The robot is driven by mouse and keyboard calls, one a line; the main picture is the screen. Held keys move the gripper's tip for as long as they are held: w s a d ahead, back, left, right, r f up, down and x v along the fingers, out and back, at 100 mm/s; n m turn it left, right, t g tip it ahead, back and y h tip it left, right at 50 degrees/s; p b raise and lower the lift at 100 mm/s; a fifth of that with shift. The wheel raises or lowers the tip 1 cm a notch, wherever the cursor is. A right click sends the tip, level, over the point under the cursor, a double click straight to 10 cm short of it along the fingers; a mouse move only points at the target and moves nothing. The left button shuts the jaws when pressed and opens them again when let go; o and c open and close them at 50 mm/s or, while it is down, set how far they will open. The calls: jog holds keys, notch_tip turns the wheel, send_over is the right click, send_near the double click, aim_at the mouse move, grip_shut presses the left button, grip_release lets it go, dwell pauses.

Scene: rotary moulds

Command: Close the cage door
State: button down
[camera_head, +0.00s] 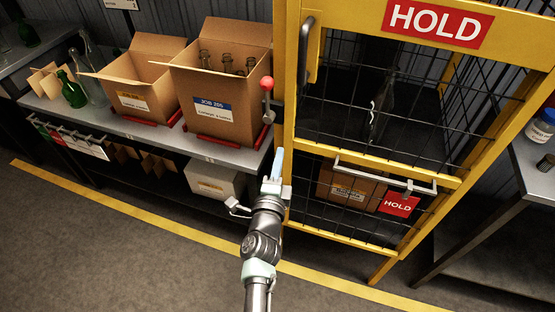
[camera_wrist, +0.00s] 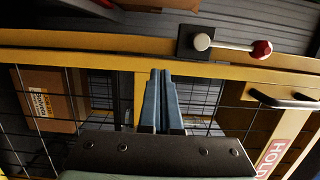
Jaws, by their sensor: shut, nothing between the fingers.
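The yellow-framed cage door (camera_head: 315,105), with black wire mesh and a black D-shaped handle (camera_head: 306,50), fills the right of the head view. I cannot tell whether it sits flush or slightly ajar. A lever with a red knob (camera_head: 267,84) stands at its left edge; in the wrist view the red knob (camera_wrist: 262,49) is above and right of my fingers, by a yellow bar (camera_wrist: 100,56). My gripper (camera_head: 279,152) is shut and empty, low beside the left post; its fingertips overlap the bar in the wrist view (camera_wrist: 161,73). Contact is unclear.
A grey bench (camera_head: 145,133) with cartons of bottles (camera_head: 222,83) stands left of the cage. A grey bar handle (camera_head: 385,172) juts out below the middle crossbar. A table (camera_head: 535,165) with a jar is at right. The floor in front is clear.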

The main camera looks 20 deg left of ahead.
jog(key=s+p, duration=0.2)
jog(key=s, duration=0.6)
jog(key=shift+s+d+f, duration=0.15)
jog(key=shift+s+d, duration=0.2)
jog(key=shift+s, duration=0.05)
jog(key=w+d+r+n+t+y+p, duration=0.1)
jog(key=w+d+r+n+t+y, duration=0.3)
jog(key=r, duration=1.5)
jog(key=w+d+r+n+t+h+p, duration=0.1)
jog(key=r+n, duration=0.6)
jog(key=r, duration=1.3)
jog(key=s+d+r+n+t+h, duration=0.1)
jog(key=s+d+r, duration=0.3)
jog(key=r, duration=0.4)
jog(key=s+d+r+n+t+h+p, duration=0.1)
jog(key=s+d+r+h, duration=0.3)
jog(key=r, duration=0.4)
jog(key=s+d+r+n+t+h, duration=0.2)
jog(key=s+d+r, duration=0.3)
jog(key=r, duration=0.3)
jog(key=shift+s+d+t+p, duration=0.25)
jog(key=shift+s+t+p, duration=0.2)
jog(key=shift+s, duration=0.4)
jog(key=shift+w, duration=0.1)
